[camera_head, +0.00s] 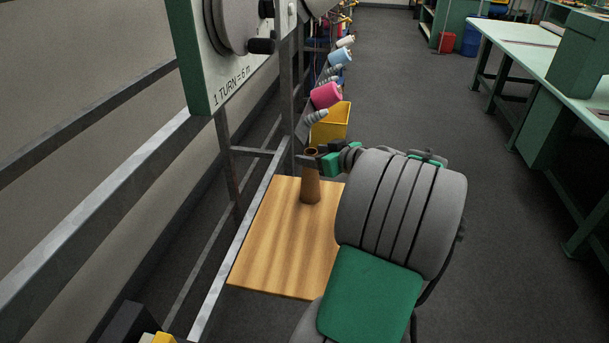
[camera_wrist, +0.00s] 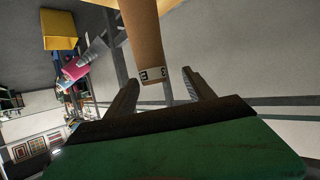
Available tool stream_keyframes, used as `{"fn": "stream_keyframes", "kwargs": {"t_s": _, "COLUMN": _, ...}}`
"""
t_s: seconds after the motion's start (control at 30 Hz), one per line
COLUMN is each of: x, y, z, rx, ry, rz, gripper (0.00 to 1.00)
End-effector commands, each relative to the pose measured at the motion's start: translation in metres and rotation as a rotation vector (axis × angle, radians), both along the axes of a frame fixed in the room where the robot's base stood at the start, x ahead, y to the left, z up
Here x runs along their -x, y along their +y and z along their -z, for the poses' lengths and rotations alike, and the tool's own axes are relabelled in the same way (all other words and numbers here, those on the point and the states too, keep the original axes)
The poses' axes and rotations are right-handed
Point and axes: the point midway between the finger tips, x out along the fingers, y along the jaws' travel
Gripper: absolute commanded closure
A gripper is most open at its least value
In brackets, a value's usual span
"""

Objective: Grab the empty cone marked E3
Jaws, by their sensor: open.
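A tan-brown cone (camera_head: 311,184) stands upright and bare on a wooden board (camera_head: 270,245) in the head view. In the wrist view the cone (camera_wrist: 143,35) appears upside down, with a white label near its narrow end that shows an E and what looks like a 3. My gripper (camera_head: 312,160) is at the upper part of the cone, coming in from the right. In the wrist view my gripper (camera_wrist: 160,78) is open, with one finger on each side of the cone's narrow end. Gaps show between the cone and both fingers.
A metal frame (camera_head: 286,90) with a crank-wheel panel (camera_head: 215,60) stands left of the board. Behind the board are a yellow bin (camera_head: 331,122) and a row of yarn cones, including a pink one (camera_head: 326,95). Floor is clear to the right, before green-legged tables (camera_head: 520,45).

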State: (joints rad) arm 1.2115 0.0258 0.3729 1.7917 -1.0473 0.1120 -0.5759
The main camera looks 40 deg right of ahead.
Motion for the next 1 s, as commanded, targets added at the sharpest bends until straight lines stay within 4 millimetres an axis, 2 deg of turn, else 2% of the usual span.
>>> {"fn": "stream_keyframes", "kwargs": {"t_s": 0.2, "x": -0.02, "y": -0.014, "z": 0.014, "rx": -0.002, "ry": 0.004, "rz": 0.026, "gripper": 0.38}}
{"fn": "stream_keyframes", "kwargs": {"t_s": 0.4, "x": -0.049, "y": -0.016, "z": 0.026, "rx": -0.002, "ry": 0.003, "rz": 0.028, "gripper": 0.38}}
{"fn": "stream_keyframes", "kwargs": {"t_s": 0.63, "x": -0.052, "y": -0.015, "z": 0.028, "rx": -0.001, "ry": 0.003, "rz": 0.026, "gripper": 0.38}}
{"fn": "stream_keyframes", "kwargs": {"t_s": 1.0, "x": -0.053, "y": -0.014, "z": 0.028, "rx": -0.001, "ry": 0.003, "rz": 0.024, "gripper": 0.68}}
